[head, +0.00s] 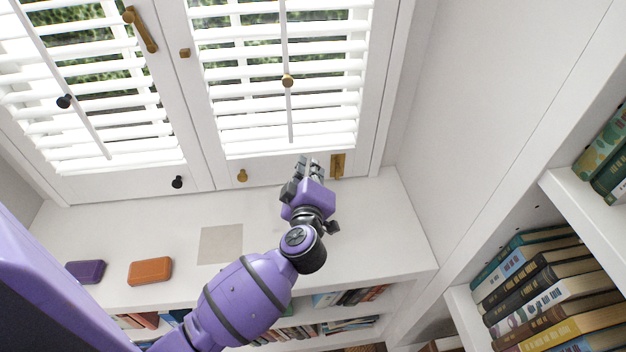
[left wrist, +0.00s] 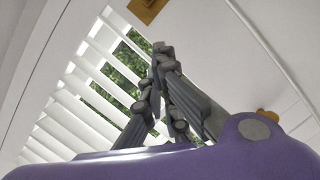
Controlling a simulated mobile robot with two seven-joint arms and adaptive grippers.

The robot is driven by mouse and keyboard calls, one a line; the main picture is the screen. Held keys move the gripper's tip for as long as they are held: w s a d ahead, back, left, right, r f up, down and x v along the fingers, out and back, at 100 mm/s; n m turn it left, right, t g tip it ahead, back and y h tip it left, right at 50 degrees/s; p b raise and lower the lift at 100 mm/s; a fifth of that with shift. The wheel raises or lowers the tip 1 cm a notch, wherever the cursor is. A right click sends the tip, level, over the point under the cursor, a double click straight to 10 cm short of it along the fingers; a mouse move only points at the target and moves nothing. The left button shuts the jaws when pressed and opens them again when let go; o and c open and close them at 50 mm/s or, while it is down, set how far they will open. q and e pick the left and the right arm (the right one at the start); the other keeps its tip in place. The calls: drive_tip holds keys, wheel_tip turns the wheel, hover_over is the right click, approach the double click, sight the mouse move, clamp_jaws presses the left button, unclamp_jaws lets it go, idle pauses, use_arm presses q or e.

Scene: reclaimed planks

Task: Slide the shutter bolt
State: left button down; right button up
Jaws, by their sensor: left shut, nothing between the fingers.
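A brass bolt (head: 338,165) is mounted upright on the bottom rail of the right white shutter (head: 227,166), near its right corner. A brass piece, which looks like this bolt, shows at the top edge of the left wrist view (left wrist: 147,9). My left gripper (head: 308,163) is shut and empty, its fingers pointing up at the shutter's bottom rail. In the head view its fingertips are just left of the bolt, apart from it. The shut fingers also show in the left wrist view (left wrist: 160,50). My right gripper is not in view.
Brass knobs sit on the tilt rod (head: 288,81) and lower left rail (head: 242,175). A brass handle (head: 142,31) is on the left shutter. On the white ledge are a purple box (head: 85,271), an orange box (head: 150,271) and a beige square (head: 220,244). Bookshelves stand right.

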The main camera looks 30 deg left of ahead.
sight(327, 155)
use_arm(q)
drive_tip(key=w+f, duration=0.1)
drive_tip(key=w, duration=0.1)
drive_tip(key=w+d+f+b, duration=0.1)
drive_tip(key=w, duration=0.1)
drive_tip(key=shift+f, duration=0.2)
drive_tip(key=shift+w+d+f, duration=0.1)
drive_tip(key=shift+d+f, duration=0.1)
drive_tip(key=shift+d, duration=0.1)
